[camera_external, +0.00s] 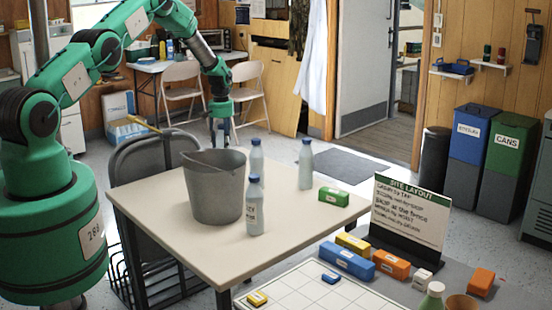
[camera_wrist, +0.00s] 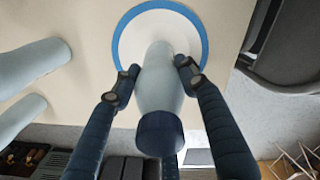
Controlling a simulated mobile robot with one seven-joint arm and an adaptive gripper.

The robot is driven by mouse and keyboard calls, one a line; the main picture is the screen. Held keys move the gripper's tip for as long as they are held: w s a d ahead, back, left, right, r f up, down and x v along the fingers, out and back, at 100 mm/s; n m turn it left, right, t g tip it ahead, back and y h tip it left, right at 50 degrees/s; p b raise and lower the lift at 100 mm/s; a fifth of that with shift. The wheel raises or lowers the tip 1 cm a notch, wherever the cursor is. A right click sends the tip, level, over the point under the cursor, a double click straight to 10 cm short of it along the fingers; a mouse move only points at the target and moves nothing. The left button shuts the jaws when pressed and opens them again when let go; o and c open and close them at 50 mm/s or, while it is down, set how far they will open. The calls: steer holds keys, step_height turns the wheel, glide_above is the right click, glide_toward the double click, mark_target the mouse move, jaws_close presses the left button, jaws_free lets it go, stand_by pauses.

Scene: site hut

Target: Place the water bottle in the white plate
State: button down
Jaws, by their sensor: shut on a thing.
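A pale water bottle (camera_wrist: 158,98) with a dark blue cap is between the two fingers of my gripper (camera_wrist: 157,72), which is shut on it. Its cap end is toward the wrist camera. Its far end overlaps the white plate (camera_wrist: 132,38) with a blue rim; I cannot tell whether they touch. In the external view my gripper (camera_external: 220,128) is pointing down behind the grey bucket (camera_external: 215,190), which hides the plate and the held bottle. Other bottles stand on the table: one at the front (camera_external: 255,208), one behind it (camera_external: 257,155), one to the right (camera_external: 305,166).
A green box (camera_external: 333,196) lies at the table's right corner. A grey chair (camera_external: 150,160) stands against the left side. A lower surface with a sign (camera_external: 410,215) and several small boxes is at front right.

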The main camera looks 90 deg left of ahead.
steer(key=c, duration=1)
jaws_free()
steer(key=shift+f, duration=0.1)
step_height(320, 180, up, 12)
steer(key=shift+r, duration=0.15)
stand_by(0.7)
